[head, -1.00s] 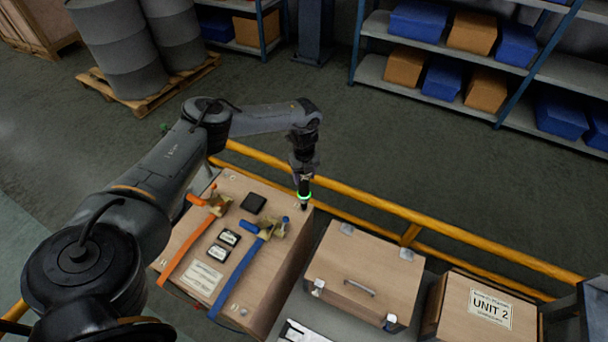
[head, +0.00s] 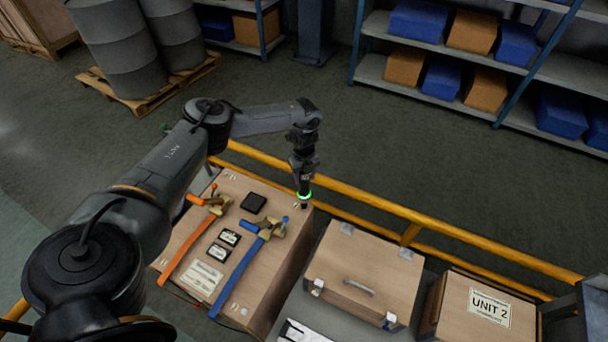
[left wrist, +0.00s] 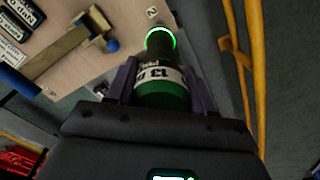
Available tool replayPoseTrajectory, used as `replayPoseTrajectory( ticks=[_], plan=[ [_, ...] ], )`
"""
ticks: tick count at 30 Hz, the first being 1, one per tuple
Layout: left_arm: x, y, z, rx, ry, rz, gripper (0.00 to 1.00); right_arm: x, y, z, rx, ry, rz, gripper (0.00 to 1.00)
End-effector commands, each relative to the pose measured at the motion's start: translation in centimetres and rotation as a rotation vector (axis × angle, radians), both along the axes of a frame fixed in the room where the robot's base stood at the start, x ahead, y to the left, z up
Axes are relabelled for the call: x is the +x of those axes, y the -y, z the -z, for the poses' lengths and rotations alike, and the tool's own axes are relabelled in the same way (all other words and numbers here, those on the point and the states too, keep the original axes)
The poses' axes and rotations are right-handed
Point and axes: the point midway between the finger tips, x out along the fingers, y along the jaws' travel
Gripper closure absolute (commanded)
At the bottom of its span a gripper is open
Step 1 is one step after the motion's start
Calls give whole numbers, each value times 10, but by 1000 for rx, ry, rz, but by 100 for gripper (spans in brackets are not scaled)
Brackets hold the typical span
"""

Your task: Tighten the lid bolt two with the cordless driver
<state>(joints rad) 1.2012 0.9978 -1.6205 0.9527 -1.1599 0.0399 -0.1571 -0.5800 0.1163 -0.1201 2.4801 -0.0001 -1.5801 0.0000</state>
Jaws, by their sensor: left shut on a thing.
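My left gripper (head: 303,172) is shut on the green cordless driver (left wrist: 163,90), which has a white band marked 13. In the head view the driver (head: 304,196) points down at the far right corner of the wooden lid (head: 212,272), its ring glowing green. In the left wrist view the driver's nose is beside a "2" label (left wrist: 152,12) on the lid. Lid bolt two itself is hidden by the driver, and I cannot tell whether the nose touches it. My right gripper is out of view.
An orange-handled lever (head: 185,250) and a blue-handled lever (head: 237,278) lie across the lid. A black square block (head: 253,203) sits between them. A yellow rail (head: 370,207) runs behind. A wooden case (head: 345,265) and the UNIT 2 box (head: 455,325) stand to the right.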

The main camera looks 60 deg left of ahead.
Motion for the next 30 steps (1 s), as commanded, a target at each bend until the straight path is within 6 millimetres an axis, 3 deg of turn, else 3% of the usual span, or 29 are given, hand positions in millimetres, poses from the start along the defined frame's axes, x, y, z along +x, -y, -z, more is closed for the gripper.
replayPoseTrajectory(
  ticks=[30],
  plan=[
    [1, 0, 4, 0, 2, -1, 100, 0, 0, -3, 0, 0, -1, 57]
  ],
)
